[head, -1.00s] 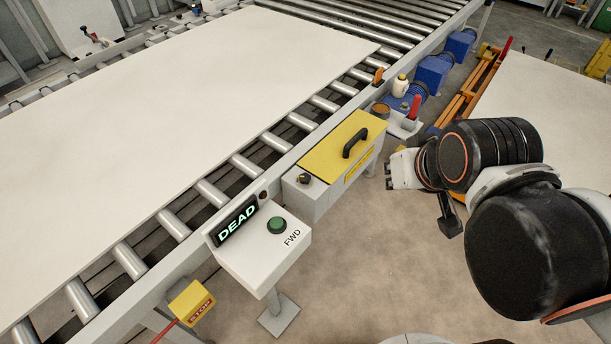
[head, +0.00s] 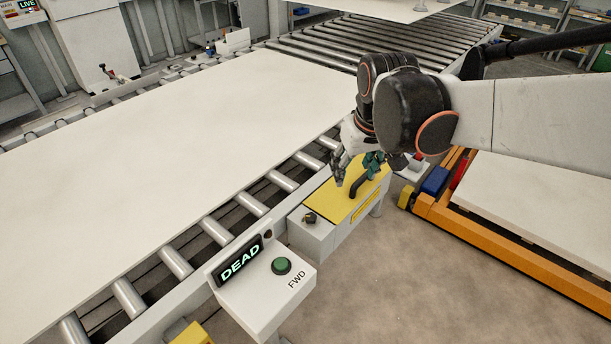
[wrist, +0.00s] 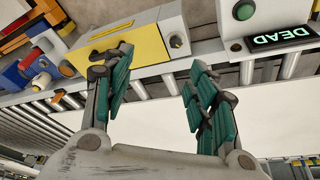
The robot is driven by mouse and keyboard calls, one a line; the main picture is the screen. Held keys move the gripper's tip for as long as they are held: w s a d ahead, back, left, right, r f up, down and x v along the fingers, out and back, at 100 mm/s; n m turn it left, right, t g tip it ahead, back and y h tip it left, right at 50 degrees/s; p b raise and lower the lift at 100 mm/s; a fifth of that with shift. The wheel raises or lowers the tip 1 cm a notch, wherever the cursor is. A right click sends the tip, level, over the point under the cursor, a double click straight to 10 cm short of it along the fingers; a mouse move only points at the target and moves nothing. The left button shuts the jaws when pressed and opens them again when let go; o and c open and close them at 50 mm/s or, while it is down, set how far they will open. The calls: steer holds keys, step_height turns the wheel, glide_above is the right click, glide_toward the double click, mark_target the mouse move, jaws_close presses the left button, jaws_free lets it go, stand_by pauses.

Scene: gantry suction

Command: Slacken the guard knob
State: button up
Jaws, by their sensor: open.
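The guard knob (head: 309,218) is a small dark knob on the near end of the grey box with the yellow lid (head: 330,200). It also shows in the wrist view (wrist: 176,41), beyond the gap between my fingers. The lid carries a black handle (head: 359,186). My gripper (head: 357,170) is open and empty, above the lid near the handle and apart from the knob. In the wrist view my gripper (wrist: 160,85) shows its two teal-padded fingers spread wide. In the head view my arm hides the far end of the box.
A control box with a green button (head: 281,266) and a display reading "DEAD" (head: 240,259) stands nearer than the knob. A large pale panel (head: 170,130) lies on the rollers to the left. An orange frame (head: 480,233) stands right. Bare floor (head: 385,285) lies in front.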

steer(key=w+a+f+n+g, duration=0.1)
steer(key=w+a+f+g, duration=0.1)
steer(key=w+a+f, duration=0.4)
steer(key=n+g, duration=0.1)
glide_toward(311, 216)
step_height(311, 216, down, 9)
steer(key=b, duration=0.5)
steer(key=shift+w+a+r, duration=0.15)
steer(key=shift+c, duration=0.6)
steer(key=c, duration=1)
